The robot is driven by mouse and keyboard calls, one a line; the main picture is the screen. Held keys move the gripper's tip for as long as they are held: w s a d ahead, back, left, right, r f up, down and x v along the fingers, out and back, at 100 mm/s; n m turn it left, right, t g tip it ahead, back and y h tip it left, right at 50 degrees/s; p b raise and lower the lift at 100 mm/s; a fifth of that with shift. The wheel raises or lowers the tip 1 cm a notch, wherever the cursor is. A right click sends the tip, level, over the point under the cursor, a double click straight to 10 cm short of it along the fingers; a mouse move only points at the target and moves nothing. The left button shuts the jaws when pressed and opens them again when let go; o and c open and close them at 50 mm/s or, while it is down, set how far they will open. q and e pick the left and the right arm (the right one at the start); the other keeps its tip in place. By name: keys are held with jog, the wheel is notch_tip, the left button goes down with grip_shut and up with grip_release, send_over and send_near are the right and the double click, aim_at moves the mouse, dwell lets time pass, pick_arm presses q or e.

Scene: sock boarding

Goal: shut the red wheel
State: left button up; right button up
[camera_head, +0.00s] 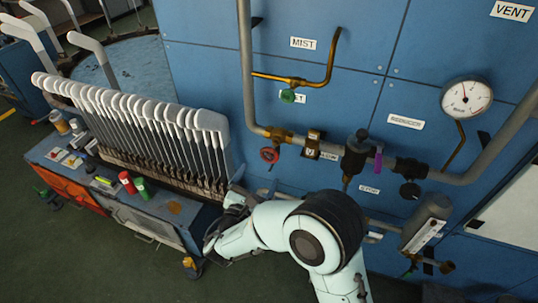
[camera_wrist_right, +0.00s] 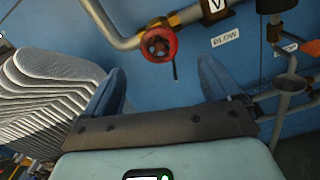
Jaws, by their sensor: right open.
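The red wheel (camera_head: 269,155) is a small hand valve on the grey pipe against the blue wall panel. In the right wrist view the red wheel (camera_wrist_right: 159,43) sits ahead of the fingers, roughly centred between them and apart from them. My right gripper (camera_wrist_right: 160,82) is open, with a blue finger on each side and nothing between them. In the head view my right gripper (camera_head: 233,207) is below and left of the wheel, partly hidden by its own wrist. My left gripper is in neither view.
A rack of white sock boards (camera_head: 160,122) stands close to the left of my right gripper. A grey pipe (camera_head: 247,80) runs down to the valves. A green knob (camera_head: 288,96), a purple lever (camera_head: 378,161) and a gauge (camera_head: 466,97) are on the panel.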

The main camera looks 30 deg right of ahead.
aim_at(269, 157)
jog(key=p+x, duration=0.1)
jog(key=x, duration=0.8)
jog(key=shift+w+d, duration=0.2)
jog(key=shift+w, duration=0.1)
jog(key=c, duration=1)
